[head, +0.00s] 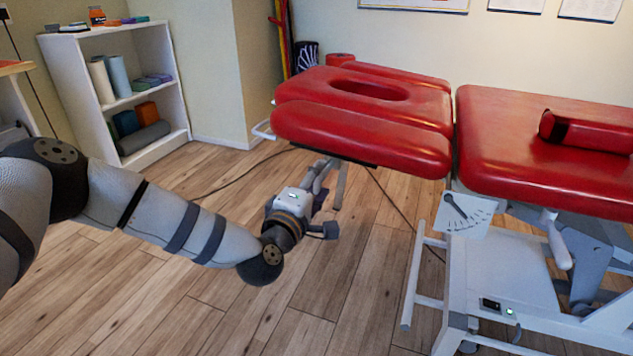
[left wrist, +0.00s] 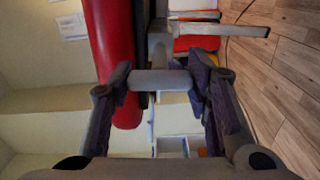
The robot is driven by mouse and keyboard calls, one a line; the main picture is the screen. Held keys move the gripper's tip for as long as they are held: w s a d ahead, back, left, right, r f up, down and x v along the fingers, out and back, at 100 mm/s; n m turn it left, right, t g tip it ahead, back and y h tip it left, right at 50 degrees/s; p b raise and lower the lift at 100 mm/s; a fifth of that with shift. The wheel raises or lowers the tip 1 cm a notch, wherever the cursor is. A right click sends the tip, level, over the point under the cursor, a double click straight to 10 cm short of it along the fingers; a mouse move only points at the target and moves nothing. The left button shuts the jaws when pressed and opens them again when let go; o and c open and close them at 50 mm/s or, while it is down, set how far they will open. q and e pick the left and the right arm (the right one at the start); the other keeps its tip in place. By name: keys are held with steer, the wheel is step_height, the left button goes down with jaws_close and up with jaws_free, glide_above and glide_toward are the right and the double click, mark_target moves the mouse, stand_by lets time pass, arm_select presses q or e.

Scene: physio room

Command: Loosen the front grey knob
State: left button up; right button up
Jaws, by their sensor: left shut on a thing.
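The front grey knob (left wrist: 161,82) shows in the left wrist view as a short grey bar between my two fingertips, below the red head section of the couch (head: 350,134). My left gripper (head: 319,176) is shut on it, with one finger at each end; the gripper also shows in the left wrist view (left wrist: 160,88). In the head view the fingers and the cushion's edge hide most of the knob. A grey bar (head: 340,187) hangs just right of the fingers. My right gripper is not in view.
The main red couch section (head: 540,140) and its white frame (head: 500,275) stand to the right. A white shelf (head: 150,70) with rolls and blocks stands at the back left. A dark cable (head: 235,178) lies on the wooden floor. The floor at front is clear.

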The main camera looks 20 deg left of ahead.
arm_select(q)
steer(key=o, duration=1.2)
steer(key=s, duration=1.2)
steer(key=shift+a, duration=0.2)
